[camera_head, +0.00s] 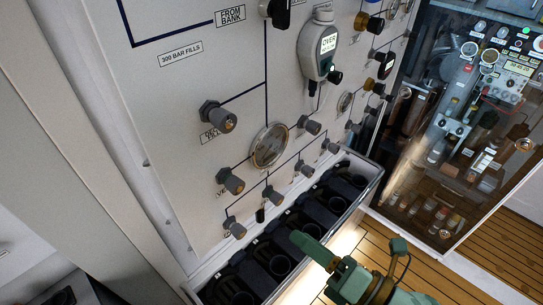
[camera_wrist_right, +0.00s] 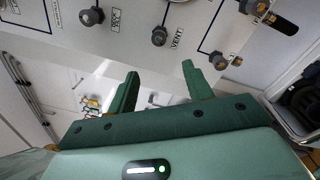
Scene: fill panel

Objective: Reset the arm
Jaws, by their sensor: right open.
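My right gripper (camera_head: 314,249) is the green one at the lower middle of the head view, in front of the row of dark holders below the panel. In the right wrist view, its two green fingers (camera_wrist_right: 159,80) stand apart with nothing between them. The white fill panel (camera_head: 180,95) is beyond it, with valve knobs and a round gauge (camera_head: 269,146). In the wrist view, a knob marked VENT (camera_wrist_right: 159,37) shows past the fingers. My left gripper is not in view.
A trough (camera_head: 366,190) of dark cup-like holders runs along the panel's foot, close to my right gripper. A glass-fronted cabinet (camera_head: 455,130) stands at the right. A handheld device with a display (camera_head: 319,50) is on the panel. Wooden floor (camera_head: 440,272) shows at the lower right.

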